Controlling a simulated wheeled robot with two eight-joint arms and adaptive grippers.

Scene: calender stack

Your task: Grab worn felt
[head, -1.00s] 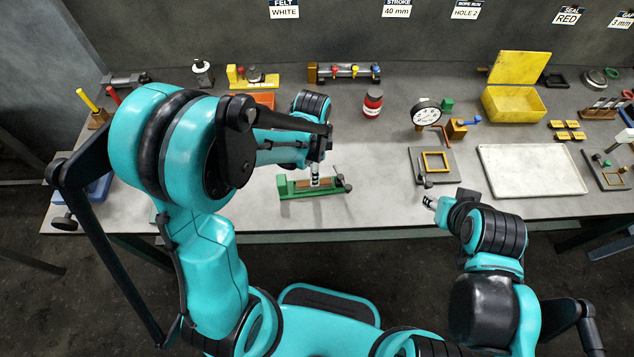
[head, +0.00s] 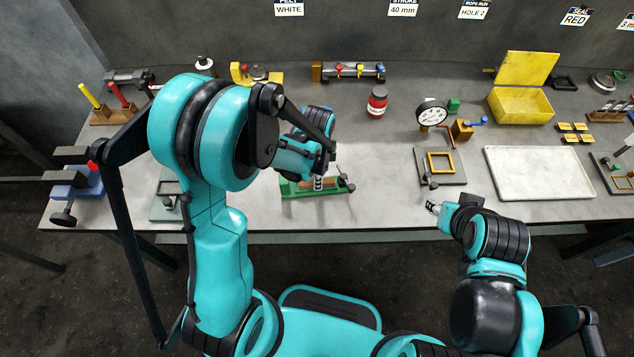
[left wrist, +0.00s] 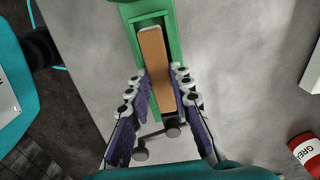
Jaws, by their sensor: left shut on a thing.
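A brown strip, which looks like the worn felt (left wrist: 153,50), lies lengthwise in a green holder (left wrist: 170,20). In the head view the green holder (head: 340,205) sits near the bench's front edge, with the strip mostly hidden by my left gripper (head: 318,183). In the left wrist view my left gripper (left wrist: 161,82) has a finger on each side of the strip and is shut on it. The strip still lies within the holder. My right gripper (head: 432,208) is empty near the front edge; its finger opening is too small to judge.
A red jar (head: 377,102) stands behind the holder. To the right are a dial gauge (head: 431,113), a plate with a yellow frame (head: 440,176), a pale tray (head: 540,190) and a yellow box (head: 520,105). Bare bench lies between holder and plate.

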